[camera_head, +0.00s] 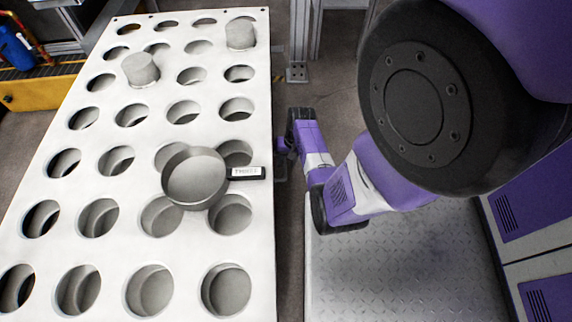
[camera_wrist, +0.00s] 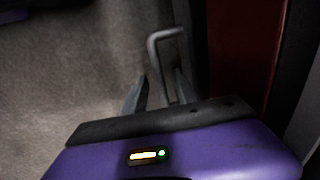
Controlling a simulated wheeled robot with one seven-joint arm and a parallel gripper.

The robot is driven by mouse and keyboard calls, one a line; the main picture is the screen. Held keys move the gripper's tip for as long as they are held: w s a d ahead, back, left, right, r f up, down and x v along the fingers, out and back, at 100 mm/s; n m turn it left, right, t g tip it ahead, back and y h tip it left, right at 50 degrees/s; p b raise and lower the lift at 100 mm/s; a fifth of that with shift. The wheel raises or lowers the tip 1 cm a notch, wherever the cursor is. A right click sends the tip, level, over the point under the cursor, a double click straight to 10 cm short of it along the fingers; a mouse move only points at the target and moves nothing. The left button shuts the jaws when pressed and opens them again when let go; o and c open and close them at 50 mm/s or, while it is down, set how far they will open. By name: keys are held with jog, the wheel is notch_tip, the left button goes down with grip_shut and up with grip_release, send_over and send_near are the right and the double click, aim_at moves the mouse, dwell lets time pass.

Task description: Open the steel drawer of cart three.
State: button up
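A grey bent-bar handle (camera_wrist: 152,52) shows in the wrist view, standing out in front of a dark front. I take it for the drawer handle; no cart number is readable. My gripper (camera_wrist: 159,82) is open, its two fingers apart. The near leg of the handle shows between the fingers, and the right finger appears within the loop; I cannot tell whether either touches. In the head view my gripper (camera_head: 284,150) is low beside the right edge of a white perforated top (camera_head: 101,140). The drawer itself is hidden there.
A round grey pan (camera_head: 194,178) with a labelled handle and two grey cylinders (camera_head: 141,69) (camera_head: 240,34) stand on the perforated top. A dark red panel (camera_wrist: 243,45) is right of the handle in the wrist view. Bare floor (camera_wrist: 70,75) lies to its left.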

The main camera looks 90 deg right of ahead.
jog(key=shift+f, duration=0.1)
grip_shut()
dwell(1.4)
